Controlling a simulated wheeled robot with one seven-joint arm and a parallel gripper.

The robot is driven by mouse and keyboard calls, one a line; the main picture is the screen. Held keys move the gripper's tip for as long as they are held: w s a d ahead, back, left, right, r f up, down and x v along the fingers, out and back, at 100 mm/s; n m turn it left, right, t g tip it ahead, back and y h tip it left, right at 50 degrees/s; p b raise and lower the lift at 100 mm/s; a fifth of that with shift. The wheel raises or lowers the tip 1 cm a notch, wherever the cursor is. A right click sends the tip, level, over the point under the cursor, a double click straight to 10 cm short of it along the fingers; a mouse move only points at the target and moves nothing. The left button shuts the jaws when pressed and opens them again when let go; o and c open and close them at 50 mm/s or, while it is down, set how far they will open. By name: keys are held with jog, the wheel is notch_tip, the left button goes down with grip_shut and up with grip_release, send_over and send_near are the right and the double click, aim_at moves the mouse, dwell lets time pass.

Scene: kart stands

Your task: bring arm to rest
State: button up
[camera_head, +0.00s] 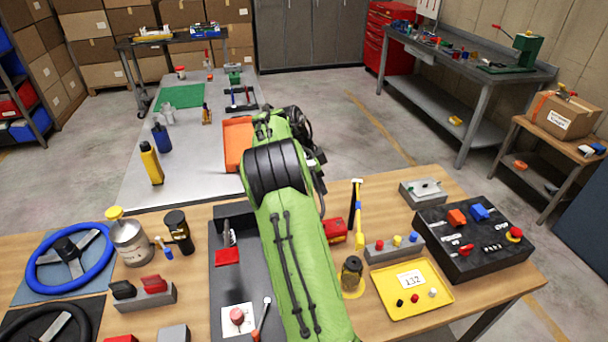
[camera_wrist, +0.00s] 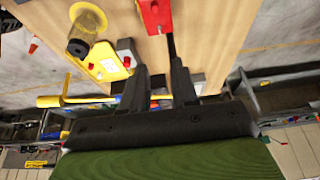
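My green arm (camera_head: 290,240) stretches from the bottom middle over the wooden table toward the grey table behind it. In the head view my gripper is mostly hidden behind the arm's own links. In the wrist view my gripper (camera_wrist: 160,72) shows two black fingers standing apart, with nothing held between them. Past the fingers the wrist view shows the wooden table (camera_wrist: 215,30), with a red box (camera_wrist: 153,14) and a dark-lidded jar (camera_wrist: 82,38) on it. My gripper appears clear of these things.
Under and beside my arm are a black tray (camera_head: 227,285), a yellow tray (camera_head: 416,302), a yellow-blue tool (camera_head: 358,215) and a black control panel (camera_head: 474,246). Steering wheels and bottles stand at left. An orange bin (camera_head: 236,142) sits on the grey table. Open floor (camera_head: 385,140) lies at right.

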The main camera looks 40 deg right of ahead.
jog(key=shift+a, duration=0.1)
jog(key=s+a+r+n+t+y, duration=0.1)
jog(key=s+a+r+n+t, duration=0.1)
jog(key=a+r+n, duration=0.55)
jog(key=s+a+r+n+t, duration=0.2)
jog(key=s+a+r+n, duration=0.15)
jog(key=a, duration=0.75)
jog(key=s+a+f+n+t+y, duration=0.1)
jog(key=s+a+n+t+y, duration=0.1)
jog(key=s+a+n, duration=1.1)
jog(key=s+a+t, duration=0.1)
jog(key=a, duration=0.1)
jog(key=shift+a+t+y, duration=0.3)
jog(key=shift+t+y, duration=0.1)
jog(key=shift+s, duration=0.15)
